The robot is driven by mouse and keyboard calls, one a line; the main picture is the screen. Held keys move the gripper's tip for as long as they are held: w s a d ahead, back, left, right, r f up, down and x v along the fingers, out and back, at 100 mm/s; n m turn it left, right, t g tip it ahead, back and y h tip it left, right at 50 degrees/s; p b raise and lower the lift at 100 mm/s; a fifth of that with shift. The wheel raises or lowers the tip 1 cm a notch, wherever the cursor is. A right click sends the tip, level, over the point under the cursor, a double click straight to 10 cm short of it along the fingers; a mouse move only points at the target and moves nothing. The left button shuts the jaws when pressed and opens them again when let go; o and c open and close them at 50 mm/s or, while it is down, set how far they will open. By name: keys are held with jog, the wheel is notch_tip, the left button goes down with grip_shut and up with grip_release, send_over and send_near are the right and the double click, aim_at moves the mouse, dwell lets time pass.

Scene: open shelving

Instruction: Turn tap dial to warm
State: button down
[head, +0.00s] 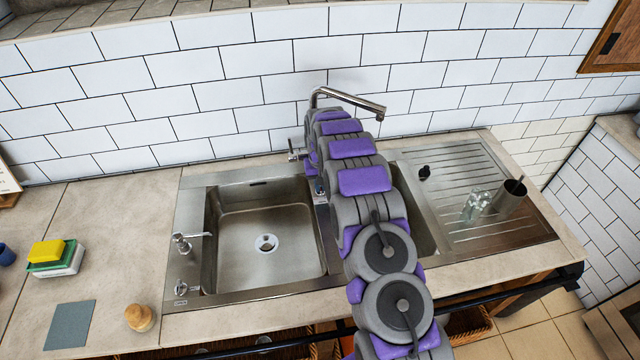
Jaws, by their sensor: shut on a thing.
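The chrome tap (350,97) stands at the back of the sink, its spout reaching right above my arm. A small metal part of the tap, which looks like the tap dial (296,150), sticks out left of its base. My arm runs from the bottom right up to the tap and covers most of the tap's base. My gripper (311,160) is at the end of the arm, beside the tap base, and is shut on the tap dial. Its fingertips are mostly hidden, as are the exact grip and the dial's markings.
The left sink basin (240,225) is empty; my arm partly covers the right one. A glass (476,206) and a metal cup (510,197) stand on the drainboard (490,165). Sponges (52,253) and a wooden brush (139,317) lie on the left counter. A tiled wall (220,80) rises behind.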

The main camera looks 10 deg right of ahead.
jog(key=shift+w, duration=0.1)
jog(key=c, duration=1.2)
grip_release()
notch_tip(320, 180, up, 17)
jog(key=p, duration=0.2)
jog(key=shift+r, duration=0.15)
jog(key=shift+a, duration=0.1)
